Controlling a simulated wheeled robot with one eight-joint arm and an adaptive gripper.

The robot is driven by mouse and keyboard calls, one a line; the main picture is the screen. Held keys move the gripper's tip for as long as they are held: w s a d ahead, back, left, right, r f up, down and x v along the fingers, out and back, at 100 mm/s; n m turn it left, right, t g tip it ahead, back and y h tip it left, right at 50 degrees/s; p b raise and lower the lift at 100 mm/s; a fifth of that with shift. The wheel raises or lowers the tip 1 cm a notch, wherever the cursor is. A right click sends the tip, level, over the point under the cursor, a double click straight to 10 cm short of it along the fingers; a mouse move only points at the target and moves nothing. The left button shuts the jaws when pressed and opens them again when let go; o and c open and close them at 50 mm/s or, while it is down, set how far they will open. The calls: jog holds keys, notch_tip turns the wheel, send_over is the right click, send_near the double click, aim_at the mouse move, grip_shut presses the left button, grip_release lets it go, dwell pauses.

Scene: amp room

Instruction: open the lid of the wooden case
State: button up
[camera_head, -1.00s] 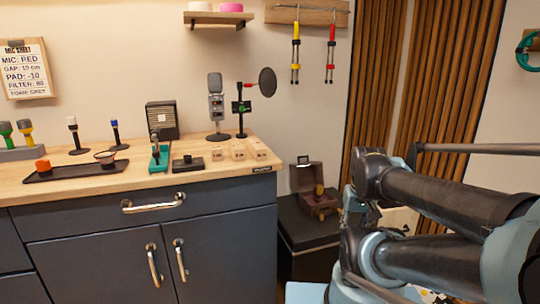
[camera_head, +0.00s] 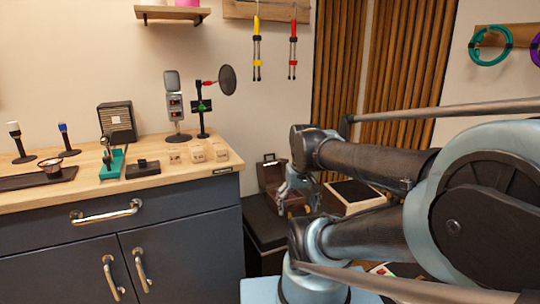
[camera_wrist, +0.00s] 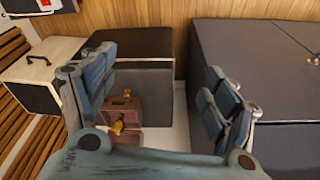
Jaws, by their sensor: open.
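The brown wooden case (camera_head: 268,176) stands on a low black stand at the right end of the bench. Its lid looks raised, with a pale latch at the top edge. Gold-coloured pieces show at the case, also in the wrist view, where the case (camera_wrist: 124,110) lies between my fingers, closer to the left one. My gripper (camera_wrist: 160,98) is open and empty, its fingers wide apart. In the head view my gripper (camera_head: 297,186) overlaps the case's right side and hides part of it. I cannot tell whether they touch.
The black stand (camera_head: 262,222) sits beside the dark cabinet (camera_head: 170,245) with metal handles. A pale wooden box with a black face (camera_head: 355,194) is right of the case. The bench (camera_head: 200,174) holds microphones and small blocks. Wood slats line the wall behind.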

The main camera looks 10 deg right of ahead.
jog(key=w+r+n, duration=0.1)
jog(key=w+r, duration=0.4)
jog(key=w, duration=0.5)
jog(key=w+r+t, duration=0.1)
jog(key=w+r, duration=0.3)
jog(key=w, duration=0.6)
jog(key=w+r+n, duration=0.1)
jog(key=w+r, duration=0.4)
jog(key=w, duration=0.4)
jog(key=w+y, duration=0.1)
jog(key=w, duration=1.7)
jog(key=w+d+f+n, duration=0.1)
jog(key=w+f, duration=0.2)
jog(key=w, duration=0.6)
jog(key=w+d+f, duration=0.1)
jog(key=w+f, duration=0.3)
jog(key=w, duration=0.4)
jog(key=shift+t, duration=0.4)
jog(key=x, duration=1.6)
jog(key=shift+w+a, duration=0.1)
jog(key=shift+a, duration=0.25)
